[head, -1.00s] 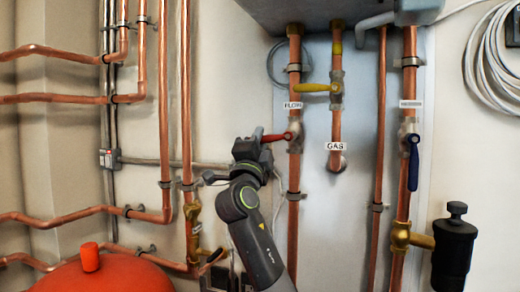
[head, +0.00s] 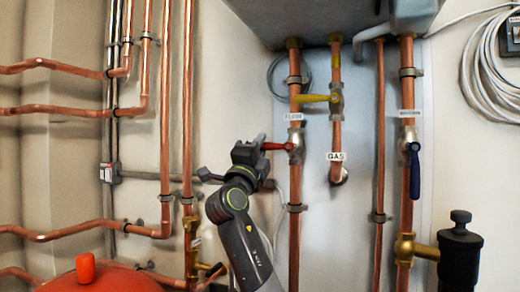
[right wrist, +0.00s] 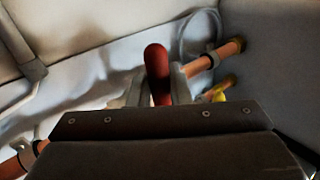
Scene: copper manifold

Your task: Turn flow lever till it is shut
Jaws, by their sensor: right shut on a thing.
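The red flow lever (head: 276,146) sticks out to the left, about level, from its valve (head: 295,145) on the copper pipe under the FLOW label (head: 293,117). My right gripper (head: 264,148) is at the lever's outer end, shut on it. In the right wrist view the red lever (right wrist: 158,72) stands between the two fingers (right wrist: 157,88). The gripper body hides part of the lever there. My left gripper is not in view.
A yellow gas lever (head: 315,98) lies level just above, on the gas pipe (head: 336,125). A blue lever (head: 414,168) hangs down on a pipe at the right. A red vessel (head: 120,281) stands lower left.

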